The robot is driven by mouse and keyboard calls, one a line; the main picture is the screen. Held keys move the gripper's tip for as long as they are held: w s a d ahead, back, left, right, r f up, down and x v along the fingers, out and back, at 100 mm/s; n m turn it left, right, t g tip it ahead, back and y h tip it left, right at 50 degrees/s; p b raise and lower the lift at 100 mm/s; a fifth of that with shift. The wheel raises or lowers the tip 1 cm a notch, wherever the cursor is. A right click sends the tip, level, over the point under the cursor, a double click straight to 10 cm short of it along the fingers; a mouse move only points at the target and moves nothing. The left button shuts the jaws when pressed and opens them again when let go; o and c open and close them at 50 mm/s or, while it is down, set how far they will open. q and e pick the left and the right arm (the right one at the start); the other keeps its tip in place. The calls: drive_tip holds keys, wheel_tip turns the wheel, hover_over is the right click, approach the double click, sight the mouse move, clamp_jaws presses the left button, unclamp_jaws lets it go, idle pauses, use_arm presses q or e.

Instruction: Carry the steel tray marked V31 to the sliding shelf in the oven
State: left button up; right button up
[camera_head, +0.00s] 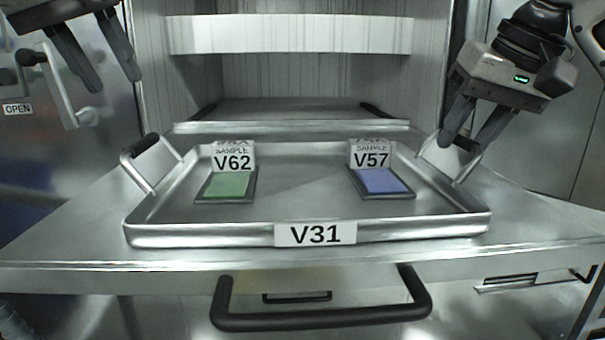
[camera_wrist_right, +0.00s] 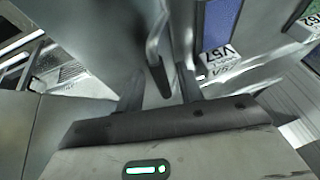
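The steel tray marked V31 (camera_head: 300,212) lies flat on a steel surface in front of the open oven. It has a raised black-gripped handle at each end, the left handle (camera_head: 139,146) and the right handle (camera_head: 452,158). On it stand a green sample marked V62 (camera_head: 229,186) and a blue sample marked V57 (camera_head: 381,181). My right gripper (camera_head: 468,143) is open, its fingers on either side of the right handle. The right wrist view shows that handle (camera_wrist_right: 158,72) between the spread fingers. My left gripper (camera_head: 116,84) is open and empty, above and left of the left handle.
Behind the tray, a flat steel shelf (camera_head: 290,108) with black side grips lies inside the oven (camera_head: 290,78). A white slab-like panel (camera_head: 290,35) crosses above it. The oven door (camera_head: 75,150) with a latch handle stands left. A black pull bar (camera_head: 320,318) is below the front edge.

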drive_tip(key=shift+r, duration=0.1)
use_arm(q)
drive_tip(key=v, duration=0.3)
drive_tip(key=shift+r, duration=0.1)
use_arm(e)
drive_tip(key=v, duration=1.1)
drive_tip(key=shift+s+d+r, duration=0.15)
drive_tip(key=shift+d+r, duration=0.05)
drive_tip(key=shift+r, duration=0.1)
